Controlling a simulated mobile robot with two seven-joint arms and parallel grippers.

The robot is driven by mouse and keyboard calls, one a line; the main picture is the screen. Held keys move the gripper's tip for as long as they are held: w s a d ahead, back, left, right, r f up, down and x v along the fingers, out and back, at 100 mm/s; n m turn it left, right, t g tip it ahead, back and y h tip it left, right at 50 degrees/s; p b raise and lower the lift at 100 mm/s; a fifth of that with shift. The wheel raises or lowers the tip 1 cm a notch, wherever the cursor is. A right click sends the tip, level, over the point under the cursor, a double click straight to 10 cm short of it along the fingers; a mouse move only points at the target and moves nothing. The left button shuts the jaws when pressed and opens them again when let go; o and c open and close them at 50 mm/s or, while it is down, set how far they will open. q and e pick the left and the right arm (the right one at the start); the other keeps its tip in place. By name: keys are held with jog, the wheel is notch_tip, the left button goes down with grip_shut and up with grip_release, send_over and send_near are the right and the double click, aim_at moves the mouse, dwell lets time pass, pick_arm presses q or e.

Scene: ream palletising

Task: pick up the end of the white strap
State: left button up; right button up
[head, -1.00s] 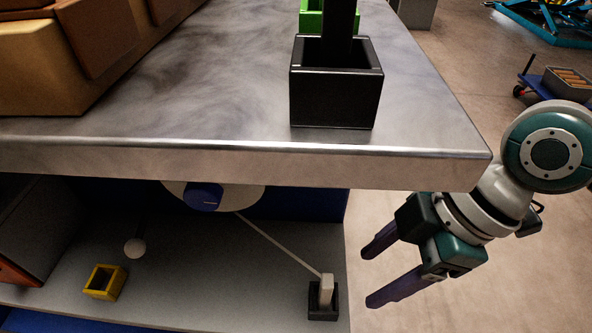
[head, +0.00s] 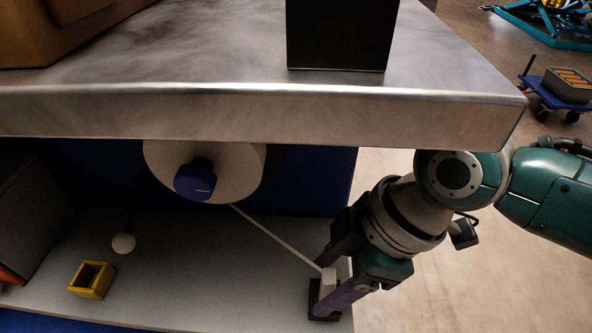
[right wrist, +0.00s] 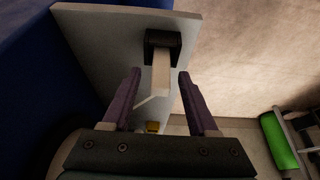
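The white strap (head: 275,235) runs from a pale reel (head: 240,175) with a blue knob down to its block-like white end (head: 329,279). That end stands in a small black holder (head: 315,294) at the right of the lower shelf. My right gripper (head: 321,284) is at the strap end, with one finger on each side of it. In the right wrist view the fingers (right wrist: 160,74) are apart, the white end (right wrist: 161,78) lies between them, and gaps show on both sides. The black holder (right wrist: 163,43) is just beyond the fingertips. My left gripper is not in view.
The metal tabletop (head: 230,105) overhangs the shelf, close above my right arm. A black box (head: 337,35) stands on it. A yellow open box (head: 92,280) and a white ball (head: 123,243) are on the left of the shelf. Open floor (head: 480,290) lies to the right.

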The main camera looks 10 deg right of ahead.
grip_shut()
jog(key=shift+r, duration=0.1)
dwell(0.5)
